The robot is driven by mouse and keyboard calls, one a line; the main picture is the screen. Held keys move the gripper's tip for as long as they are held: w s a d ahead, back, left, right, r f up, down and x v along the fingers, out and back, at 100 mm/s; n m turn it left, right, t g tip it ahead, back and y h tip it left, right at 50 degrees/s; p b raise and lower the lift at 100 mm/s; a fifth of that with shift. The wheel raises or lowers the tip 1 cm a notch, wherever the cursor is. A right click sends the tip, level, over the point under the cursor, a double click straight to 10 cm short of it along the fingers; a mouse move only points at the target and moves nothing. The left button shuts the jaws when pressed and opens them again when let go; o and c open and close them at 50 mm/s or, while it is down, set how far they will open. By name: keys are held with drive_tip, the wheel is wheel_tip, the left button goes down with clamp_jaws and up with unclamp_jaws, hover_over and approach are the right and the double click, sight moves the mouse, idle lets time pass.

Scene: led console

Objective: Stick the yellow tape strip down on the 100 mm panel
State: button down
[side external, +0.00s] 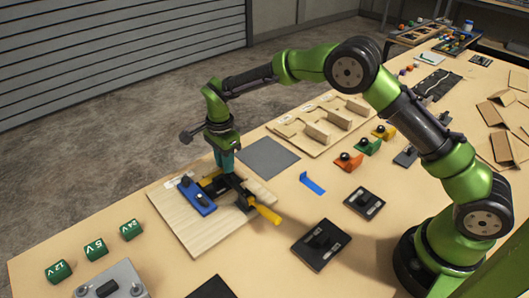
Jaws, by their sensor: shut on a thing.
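My gripper (228,172) points down over a pale wooden board (185,232) and is shut on a black-and-yellow thing. Yellow shows on both sides of the dark fingers, most clearly as a yellow end (265,214) at lower right. I cannot tell whether any of this yellow is the tape strip. A blue block with a black knob (197,196) lies on the board, just left of the gripper. Dark panels with small white labels lie to the right: a larger one (335,240) and a smaller one (369,208). The labels are too small to read, so I cannot tell which is 100 mm.
A blue strip (312,184) lies on the table right of the board. A grey mat (268,158) and wooden fixtures (318,128) stand behind. Orange and yellow pieces (369,146) sit farther right. Several green blocks (95,249) and a grey box (118,280) are at front left.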

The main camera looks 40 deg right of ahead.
drive_tip(key=c, duration=0.8)
unclamp_jaws()
drive_tip(key=shift+c, duration=0.2)
drive_tip(key=shift+r, duration=0.1)
wheel_tip(320, 180, up, 16)
drive_tip(key=s+d+r+n+t, duration=0.2)
drive_tip(key=s+d+n, duration=0.2)
drive_tip(key=s, duration=0.5)
drive_tip(key=s+d+r+n+t+y, duration=0.1)
drive_tip(key=s+d+n, duration=0.3)
drive_tip(key=s, duration=0.6)
drive_tip(key=s+d+r+n+t+y, duration=0.1)
drive_tip(key=s+d+n+t, duration=0.3)
drive_tip(key=s, duration=0.5)
drive_tip(key=shift+s+r+n, duration=0.2)
drive_tip(key=shift+r+n, duration=0.65)
drive_tip(key=shift+n, duration=0.15)
